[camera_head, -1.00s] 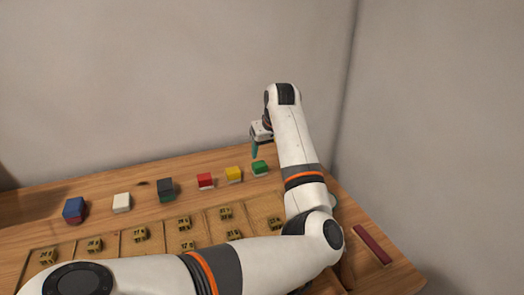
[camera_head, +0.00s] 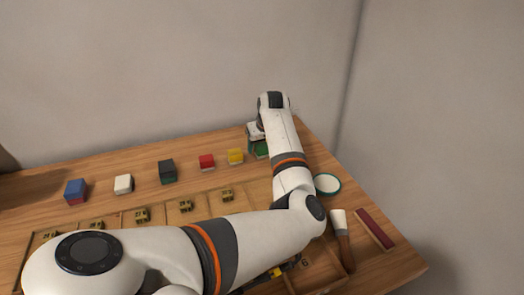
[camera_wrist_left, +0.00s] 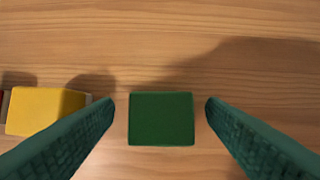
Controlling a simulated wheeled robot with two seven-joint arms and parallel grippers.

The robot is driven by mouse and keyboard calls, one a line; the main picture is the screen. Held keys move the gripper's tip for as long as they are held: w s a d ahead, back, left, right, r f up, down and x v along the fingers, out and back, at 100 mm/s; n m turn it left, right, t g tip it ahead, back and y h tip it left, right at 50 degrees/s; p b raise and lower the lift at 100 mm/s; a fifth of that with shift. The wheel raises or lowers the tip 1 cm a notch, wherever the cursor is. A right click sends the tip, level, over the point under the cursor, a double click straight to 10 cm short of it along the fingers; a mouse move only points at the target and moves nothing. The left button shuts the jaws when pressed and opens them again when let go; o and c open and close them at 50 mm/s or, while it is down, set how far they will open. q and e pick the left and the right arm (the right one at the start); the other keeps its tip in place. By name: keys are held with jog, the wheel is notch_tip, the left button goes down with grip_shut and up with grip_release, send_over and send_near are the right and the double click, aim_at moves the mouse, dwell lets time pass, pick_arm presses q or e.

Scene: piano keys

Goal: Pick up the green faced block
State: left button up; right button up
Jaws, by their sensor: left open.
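The green faced block (camera_wrist_left: 161,119) lies on the wooden table in the left wrist view, its green face up. In the head view the block (camera_head: 261,149) is partly hidden by my left arm and gripper. My left gripper (camera_head: 257,146) is over it. In the left wrist view the two teal fingers of my left gripper (camera_wrist_left: 160,112) are apart, one on each side of the block, with a visible gap on both sides. I cannot tell how far the fingertips reach down beside it. My right gripper does not show.
A yellow block (camera_head: 235,156) stands just left of the green one, then a red block (camera_head: 206,162), a dark block (camera_head: 167,171), a white block (camera_head: 123,184) and a blue block (camera_head: 75,190). A brush (camera_head: 341,238) and dark red bar (camera_head: 375,229) lie at right.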

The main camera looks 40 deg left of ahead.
pick_arm(q)
jog(key=shift+w+a+f, duration=0.1)
jog(key=shift+a+f, duration=0.1)
jog(key=shift+f, duration=0.35)
jog(key=c, duration=1)
jog(key=shift+r, duration=0.1)
jog(key=shift+c, duration=0.2)
